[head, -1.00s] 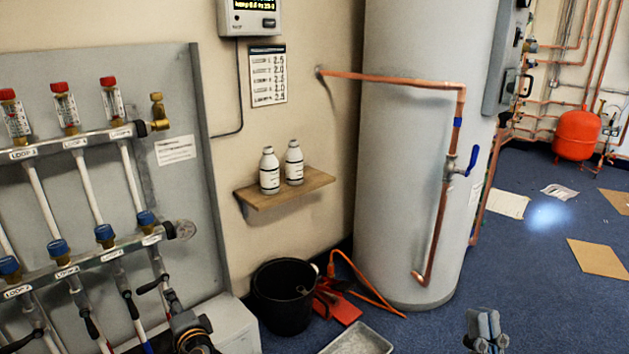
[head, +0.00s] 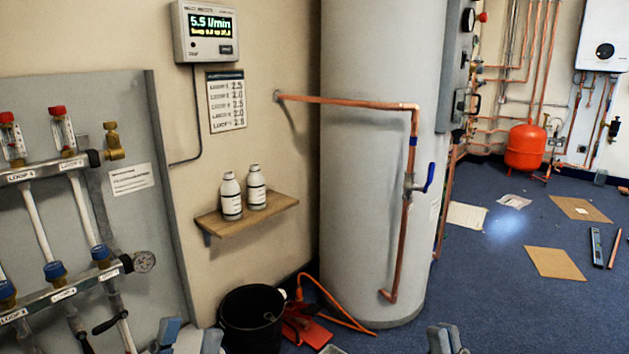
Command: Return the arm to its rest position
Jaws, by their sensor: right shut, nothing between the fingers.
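My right gripper (head: 447,340) shows at the bottom edge, right of centre, in front of the grey cylinder's foot and the blue floor. Its fingers are together with nothing between them, and the frame edge cuts off the rest. My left gripper (head: 190,340) shows at the bottom edge, left of the black bucket (head: 252,325).
A grey manifold board (head: 130,230) with valves and gauges stands left. A wooden shelf (head: 270,213) holds two white bottles. The tall cylinder (head: 365,270) carries a copper pipe (head: 350,101).

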